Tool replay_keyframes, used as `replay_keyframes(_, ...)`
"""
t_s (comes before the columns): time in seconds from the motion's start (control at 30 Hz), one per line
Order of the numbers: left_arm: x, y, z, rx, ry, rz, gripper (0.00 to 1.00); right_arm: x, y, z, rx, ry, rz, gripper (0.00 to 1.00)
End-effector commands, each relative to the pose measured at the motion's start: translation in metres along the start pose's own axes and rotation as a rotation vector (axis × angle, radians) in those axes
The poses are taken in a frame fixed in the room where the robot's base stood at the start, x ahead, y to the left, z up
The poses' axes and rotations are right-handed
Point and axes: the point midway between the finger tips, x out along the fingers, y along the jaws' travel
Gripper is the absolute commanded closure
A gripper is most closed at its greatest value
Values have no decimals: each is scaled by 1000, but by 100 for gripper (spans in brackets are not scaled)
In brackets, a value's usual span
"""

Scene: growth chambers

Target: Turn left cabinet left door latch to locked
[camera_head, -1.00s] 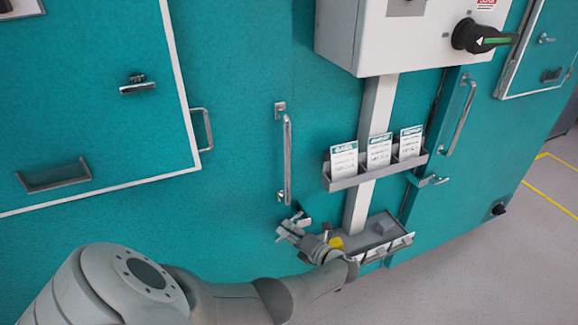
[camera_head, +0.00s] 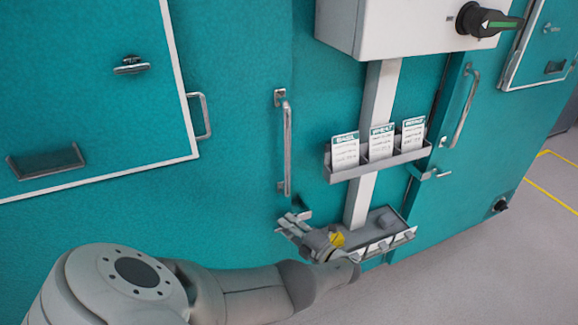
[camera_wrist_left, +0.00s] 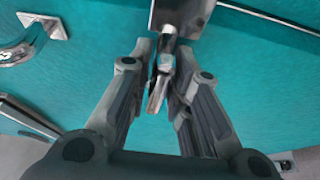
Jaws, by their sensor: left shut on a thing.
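The left cabinet's teal door has a vertical metal handle (camera_head: 287,150), and a small metal latch sits just below it. In the head view my left gripper (camera_head: 292,222) is at this latch and mostly hides it. In the left wrist view the latch lever (camera_wrist_left: 158,88) lies between the two fingers of my left gripper (camera_wrist_left: 162,62), below its metal mount (camera_wrist_left: 182,16). The gripper is shut on the lever. The head view is too coarse to tell the lever's exact angle. My right gripper is not in view.
A tray (camera_head: 395,222) on a grey post stands close to the right of my left gripper, with a yellow object (camera_head: 337,239) in it. A card rack (camera_head: 378,170) is above it. A white control box (camera_head: 400,28) is higher up. Open floor (camera_head: 470,270) lies at lower right.

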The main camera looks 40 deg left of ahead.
Motion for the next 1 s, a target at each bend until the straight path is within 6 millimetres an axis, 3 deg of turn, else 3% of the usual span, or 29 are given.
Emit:
replay_keyframes(0.27, 0, 1, 1, -1, -1, 1, 100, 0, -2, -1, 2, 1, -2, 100)
replay_keyframes(0.3, 0, 1, 1, -1, -1, 1, 77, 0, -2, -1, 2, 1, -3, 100)
replay_keyframes(0.43, 0, 1, 0, -2, -1, 1, 61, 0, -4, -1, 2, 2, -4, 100)
replay_keyframes(1.0, 0, 0, 0, -10, 0, -4, 60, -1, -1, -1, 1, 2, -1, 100)
